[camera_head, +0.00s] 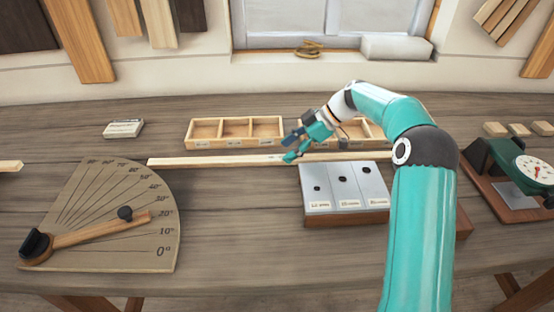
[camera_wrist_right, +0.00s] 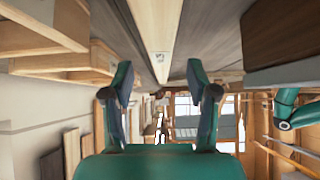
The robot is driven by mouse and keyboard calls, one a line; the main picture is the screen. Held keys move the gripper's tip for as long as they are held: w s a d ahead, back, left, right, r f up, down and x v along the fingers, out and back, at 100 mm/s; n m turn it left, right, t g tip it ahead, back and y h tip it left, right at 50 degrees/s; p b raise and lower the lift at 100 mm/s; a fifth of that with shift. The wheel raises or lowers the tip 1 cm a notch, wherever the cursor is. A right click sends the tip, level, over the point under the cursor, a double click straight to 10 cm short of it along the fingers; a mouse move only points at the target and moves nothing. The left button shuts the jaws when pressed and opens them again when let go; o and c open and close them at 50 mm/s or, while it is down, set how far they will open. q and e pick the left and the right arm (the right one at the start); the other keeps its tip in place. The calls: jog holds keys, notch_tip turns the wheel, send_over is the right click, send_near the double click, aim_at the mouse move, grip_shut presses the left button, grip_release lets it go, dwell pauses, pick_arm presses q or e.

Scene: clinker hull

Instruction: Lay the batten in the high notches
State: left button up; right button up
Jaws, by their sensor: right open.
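The batten (camera_head: 215,161) is a long pale wooden strip. In the head view it runs nearly level across the bench, behind the angle board and the metal-topped block. My right gripper (camera_head: 291,148) is open at about the middle of the batten. In the right wrist view the batten (camera_wrist_right: 155,32) runs down the picture towards the gap between the open fingers (camera_wrist_right: 160,78). I cannot tell whether a finger touches it. I cannot make out the high notches. My left gripper is not in view.
A fan-shaped angle board (camera_head: 110,215) with a wooden pointer lies at the left. A metal-topped block (camera_head: 345,188) with three dark knobs stands in front of the batten. A divided wooden tray (camera_head: 235,130) is behind it. A green dial gauge (camera_head: 520,165) stands at the right.

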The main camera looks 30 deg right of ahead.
aim_at(277, 157)
jog(key=shift+p+x, duration=0.3)
jog(key=shift+x, duration=1.7)
jog(key=shift+r, duration=0.1)
grip_shut()
